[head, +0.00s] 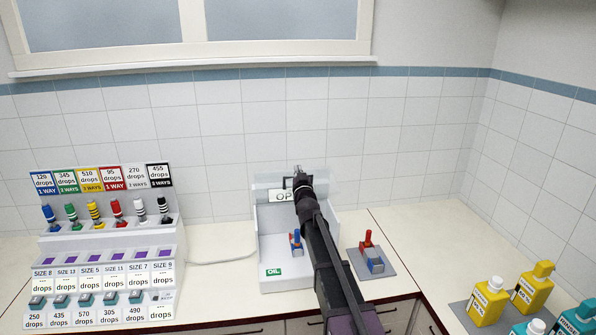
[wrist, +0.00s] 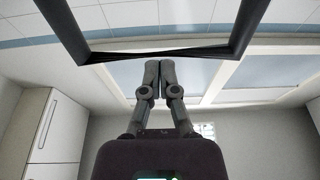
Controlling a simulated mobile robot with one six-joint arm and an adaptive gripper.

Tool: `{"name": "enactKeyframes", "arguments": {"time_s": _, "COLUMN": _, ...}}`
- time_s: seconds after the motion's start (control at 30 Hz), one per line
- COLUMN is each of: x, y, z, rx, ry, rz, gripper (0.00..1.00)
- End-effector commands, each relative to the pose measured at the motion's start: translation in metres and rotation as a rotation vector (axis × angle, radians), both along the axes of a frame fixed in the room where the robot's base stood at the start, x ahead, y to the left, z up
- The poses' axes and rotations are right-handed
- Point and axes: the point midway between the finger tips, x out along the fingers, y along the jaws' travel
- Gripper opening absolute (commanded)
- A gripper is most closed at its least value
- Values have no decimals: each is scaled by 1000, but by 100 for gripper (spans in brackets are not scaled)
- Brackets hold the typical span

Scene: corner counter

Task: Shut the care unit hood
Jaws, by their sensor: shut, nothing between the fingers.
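The care unit (head: 287,275) is a white open-fronted box on the counter with a green OIL label. Its hood (head: 262,182) appears raised at the back, with a sign reading "OP", the rest hidden by my arm. A dark handle (head: 286,183) shows beside my gripper; a dark U-shaped bar, probably this handle, crosses the wrist view (wrist: 60,28). My gripper (head: 298,172) is at the raised hood, its fingertips shut and empty (wrist: 158,65), close to the bar. I cannot tell whether they touch it. A blue and red device (head: 296,243) stands inside the unit.
A grey pad (head: 385,267) with a red and blue device stands right of the unit. A white rack (head: 55,250) with coloured drippers and labels is at the left. Yellow bottles (head: 488,300) and teal ones are at the lower right. The tiled wall is close behind.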

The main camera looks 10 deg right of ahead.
Motion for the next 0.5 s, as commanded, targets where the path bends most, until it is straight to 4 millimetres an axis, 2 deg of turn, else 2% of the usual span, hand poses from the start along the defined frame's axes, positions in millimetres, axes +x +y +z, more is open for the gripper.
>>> {"name": "enactKeyframes", "arguments": {"time_s": 0.03, "x": -2, "y": 0, "z": -6, "rx": 0, "ry": 0, "rz": 0, "gripper": 0}}
{"name": "enactKeyframes", "arguments": {"time_s": 0.2, "x": -5, "y": 0, "z": -12, "rx": 0, "ry": 0, "rz": 0, "gripper": 0}}
{"name": "enactKeyframes", "arguments": {"time_s": 0.5, "x": -6, "y": 0, "z": -13, "rx": 0, "ry": 0, "rz": 0, "gripper": 0}}
